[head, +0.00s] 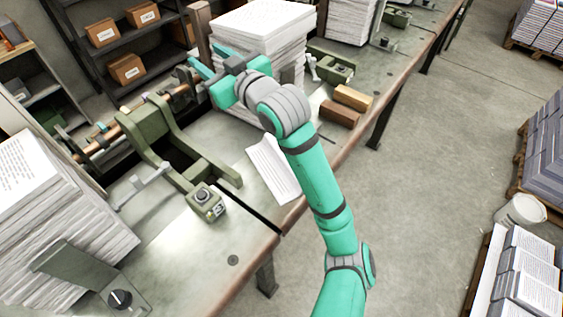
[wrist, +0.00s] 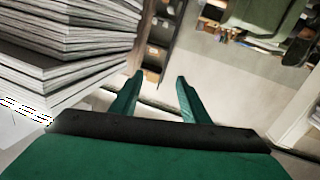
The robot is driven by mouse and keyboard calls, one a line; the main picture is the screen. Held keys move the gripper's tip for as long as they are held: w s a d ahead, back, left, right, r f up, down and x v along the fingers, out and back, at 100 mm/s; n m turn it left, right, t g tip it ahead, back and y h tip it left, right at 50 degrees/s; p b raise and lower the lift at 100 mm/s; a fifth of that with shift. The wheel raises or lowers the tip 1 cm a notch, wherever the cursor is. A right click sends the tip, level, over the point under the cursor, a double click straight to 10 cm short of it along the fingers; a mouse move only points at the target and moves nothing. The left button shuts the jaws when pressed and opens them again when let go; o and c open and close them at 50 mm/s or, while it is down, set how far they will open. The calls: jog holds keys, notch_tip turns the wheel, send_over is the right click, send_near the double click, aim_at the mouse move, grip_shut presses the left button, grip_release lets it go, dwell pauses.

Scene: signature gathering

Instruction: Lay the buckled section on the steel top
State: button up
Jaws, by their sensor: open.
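A white, printed paper section (head: 272,170) with a bent, uneven surface lies on the grey steel top (head: 228,240), near its front edge and beside my arm. It appears to be the buckled section. My gripper (head: 207,65) is raised well away from it, at the back of the bench beside the tall paper stack. In the wrist view my gripper (wrist: 159,82) has its two fingers apart with nothing between them. The section does not show in the wrist view.
A tall paper stack (head: 262,25) stands close to my gripper, also at left in the wrist view (wrist: 65,50). A green machine (head: 165,150) with a bar stands left of the section. Brown blocks (head: 340,112) lie to its right. The front steel top is partly bare.

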notch_tip(320, 180, down, 7)
jog(key=g+h, duration=0.3)
jog(key=g, duration=0.2)
jog(key=m+g+h, duration=0.4)
jog(key=g+h, duration=0.4)
jog(key=h, duration=0.1)
send_near(271, 163)
jog(key=d+r, duration=0.4)
jog(key=shift+s+f, duration=0.15)
jog(key=shift+f, duration=2.45)
jog(key=shift+s+f, duration=0.1)
jog(key=shift+f, duration=2.5)
grip_shut()
